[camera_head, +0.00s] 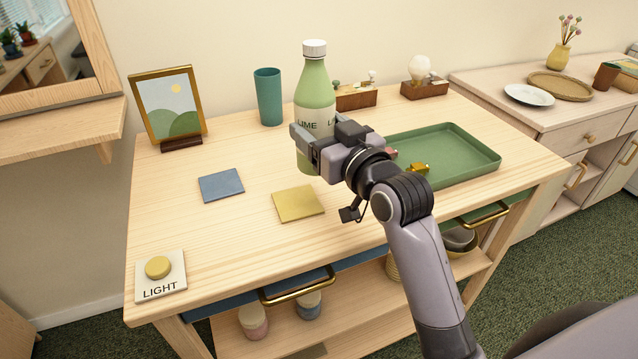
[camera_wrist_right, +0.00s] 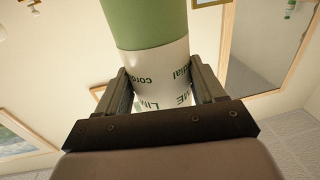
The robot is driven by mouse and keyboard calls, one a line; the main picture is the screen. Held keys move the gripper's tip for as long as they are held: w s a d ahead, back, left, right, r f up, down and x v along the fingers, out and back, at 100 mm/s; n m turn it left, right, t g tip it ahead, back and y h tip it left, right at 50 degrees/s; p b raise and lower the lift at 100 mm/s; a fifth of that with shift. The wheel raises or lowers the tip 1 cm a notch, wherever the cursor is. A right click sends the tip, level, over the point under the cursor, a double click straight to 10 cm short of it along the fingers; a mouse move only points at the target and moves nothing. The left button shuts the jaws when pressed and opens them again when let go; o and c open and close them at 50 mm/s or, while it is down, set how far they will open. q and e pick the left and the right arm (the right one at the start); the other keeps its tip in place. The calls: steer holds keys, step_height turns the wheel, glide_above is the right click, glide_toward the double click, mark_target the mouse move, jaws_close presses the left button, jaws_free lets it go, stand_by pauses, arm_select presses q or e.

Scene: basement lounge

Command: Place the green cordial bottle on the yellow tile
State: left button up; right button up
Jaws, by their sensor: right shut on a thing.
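The green cordial bottle (camera_head: 317,88) has a white cap and a pale label reading LIME. It is upright over the table, behind and slightly right of the yellow tile (camera_head: 298,203). My right gripper (camera_head: 308,142) is shut on it at the label. In the right wrist view the bottle (camera_wrist_right: 145,22) stands between the two fingers (camera_wrist_right: 160,92). The gripper hides part of the bottle's lower half, and I cannot tell whether its base touches the table. The yellow tile lies flat and bare. My left gripper is not in view.
A blue tile (camera_head: 221,185) lies left of the yellow one. A green tray (camera_head: 462,146) is at right, partly behind my arm. A light button (camera_head: 159,268) is front left.

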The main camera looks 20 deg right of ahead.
step_height(320, 180, down, 10)
steer(key=shift+r+b, duration=0.1)
steer(key=shift+b, duration=0.65)
steer(key=o, duration=1.6)
steer(key=shift+f, duration=0.35)
steer(key=shift+c, duration=0.2)
steer(key=shift+r, duration=0.15)
steer(key=s+d, duration=0.2)
steer(key=s, duration=0.9)
steer(key=shift+s, duration=0.4)
